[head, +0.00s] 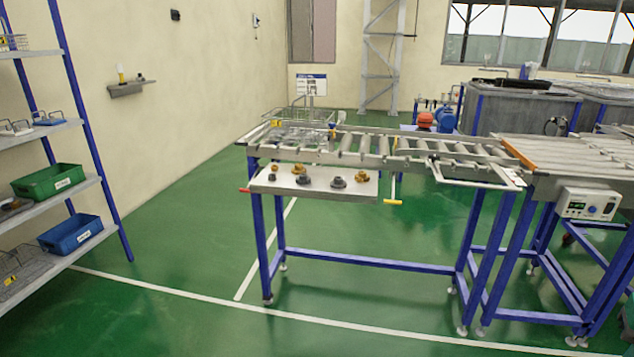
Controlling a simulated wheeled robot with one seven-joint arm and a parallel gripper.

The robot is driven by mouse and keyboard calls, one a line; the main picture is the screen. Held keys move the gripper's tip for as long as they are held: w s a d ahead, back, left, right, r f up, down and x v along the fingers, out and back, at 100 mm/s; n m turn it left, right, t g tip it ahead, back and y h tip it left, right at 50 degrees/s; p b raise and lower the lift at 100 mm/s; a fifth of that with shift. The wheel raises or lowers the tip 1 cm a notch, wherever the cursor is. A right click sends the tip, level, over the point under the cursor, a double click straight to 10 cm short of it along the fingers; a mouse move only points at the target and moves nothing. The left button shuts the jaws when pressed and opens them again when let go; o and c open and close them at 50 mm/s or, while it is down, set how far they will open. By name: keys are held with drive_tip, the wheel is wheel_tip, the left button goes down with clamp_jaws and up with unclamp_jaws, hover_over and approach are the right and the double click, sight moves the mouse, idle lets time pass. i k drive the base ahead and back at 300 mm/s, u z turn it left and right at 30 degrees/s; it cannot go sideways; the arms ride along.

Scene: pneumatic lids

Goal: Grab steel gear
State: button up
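Several small round parts sit on a pale ledge (316,189) on the front of the roller conveyor. A dark grey gear-like part (338,182) stands right of the middle, another grey part (303,180) near the middle, and a small dark grey one (272,178) at the left. Two brass-coloured parts (298,169) and (362,177) stand among them. They are too small to tell which is the steel gear. My gripper is not in view.
A wire basket (298,123) stands on the roller conveyor (375,145). At left, a shelf rack (92,150) holds a green bin (48,181) and a blue bin (70,233). A control box (588,204) hangs at right. The green floor (190,240) before the conveyor is clear.

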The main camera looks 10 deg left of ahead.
sight(302, 178)
drive_tip(key=z, duration=0.05)
drive_tip(key=i, duration=1)
drive_tip(key=u, duration=0.05)
